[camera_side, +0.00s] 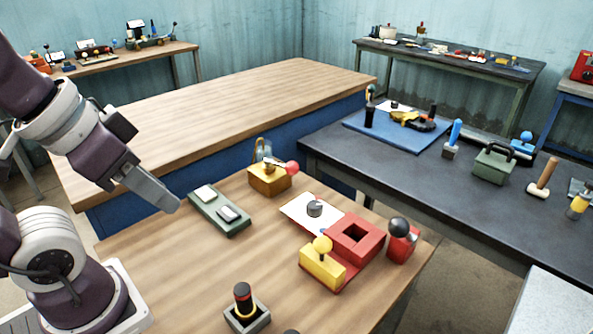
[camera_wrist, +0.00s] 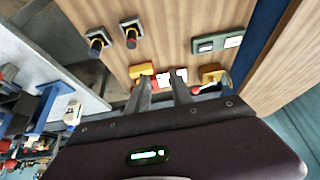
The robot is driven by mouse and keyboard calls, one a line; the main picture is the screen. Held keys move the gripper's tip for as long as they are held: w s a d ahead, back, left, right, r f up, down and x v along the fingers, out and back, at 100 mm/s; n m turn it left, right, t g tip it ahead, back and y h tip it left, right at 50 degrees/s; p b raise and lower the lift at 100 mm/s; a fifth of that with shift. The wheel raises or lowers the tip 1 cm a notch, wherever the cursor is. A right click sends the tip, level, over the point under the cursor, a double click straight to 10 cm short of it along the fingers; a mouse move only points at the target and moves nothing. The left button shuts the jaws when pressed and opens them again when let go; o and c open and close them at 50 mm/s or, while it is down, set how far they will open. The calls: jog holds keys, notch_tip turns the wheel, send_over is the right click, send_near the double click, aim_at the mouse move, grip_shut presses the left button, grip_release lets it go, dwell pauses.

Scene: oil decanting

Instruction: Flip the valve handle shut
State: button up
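The valve looks to be the brass-yellow block (camera_side: 268,181) with a grey metal fitting on top, at the back of the near wooden table. Its handle, a lever with a red knob (camera_side: 292,168), points to the right and lies low, near level. In the wrist view the valve (camera_wrist: 215,75) is right of my fingers, with a red part (camera_wrist: 197,90) beside it. My gripper (camera_side: 170,205) hangs in the air left of the valve, well apart from it. In the wrist view my gripper's two fingers (camera_wrist: 162,82) are apart with nothing held between them.
A green block with two pale switches (camera_side: 219,211) lies between my gripper and the valve. Right are a white sheet (camera_side: 300,210), a red block with a square hole (camera_side: 356,236), a yellow block (camera_side: 322,268) and a red block with a black ball (camera_side: 402,243). A black-handled fixture (camera_side: 245,305) stands in front.

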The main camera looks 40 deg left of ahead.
jog(key=shift+n, duration=0.3)
jog(key=w+r, duration=0.1)
jog(key=w, duration=0.2)
jog(key=w+a+r, duration=0.1)
jog(key=w+r, duration=0.1)
jog(key=w, duration=0.2)
jog(key=w+r, duration=0.1)
jog(key=w, duration=0.2)
jog(key=shift+w+a+r, duration=0.2)
jog(key=shift+w+a, duration=0.05)
jog(key=shift+w, duration=0.15)
grip_shut()
jog(key=w+a+f, duration=0.3)
jog(key=w, duration=0.6)
jog(key=w+a+f+n+g, duration=0.1)
jog(key=w+a+f, duration=0.3)
jog(key=w, duration=0.6)
jog(key=w+a+f, duration=0.4)
jog(key=w, duration=0.6)
jog(key=shift+w+f+n+g+y, duration=0.2)
jog(key=shift+n+g+y, duration=0.1)
jog(key=shift+y, duration=0.1)
jog(key=shift+a, duration=0.1)
